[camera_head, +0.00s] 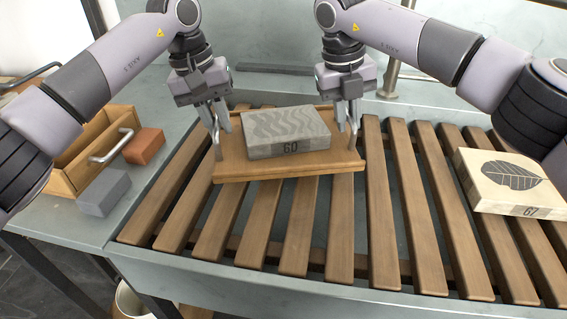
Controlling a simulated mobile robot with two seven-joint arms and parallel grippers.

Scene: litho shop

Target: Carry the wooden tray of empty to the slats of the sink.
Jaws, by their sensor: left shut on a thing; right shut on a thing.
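The wooden tray (225,167) is over the brown slats (312,225) of the sink, left of centre. I cannot tell whether it rests on them or hangs just above. A grey stone block (290,145) with a wavy pattern on top and a dark mark on its front face lies on the tray. My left gripper (219,125) is shut on the handle at the tray's left end. My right gripper (346,122) is shut on the handle at its right end. The fingers partly hide both handles.
A pale block with a leaf print (510,177) lies on the slats at right. At left, a wooden box (70,168) with metal handles, a red-brown block (143,146) and a grey block (103,192) sit on the grey counter. Slats between the tray and the leaf block are bare.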

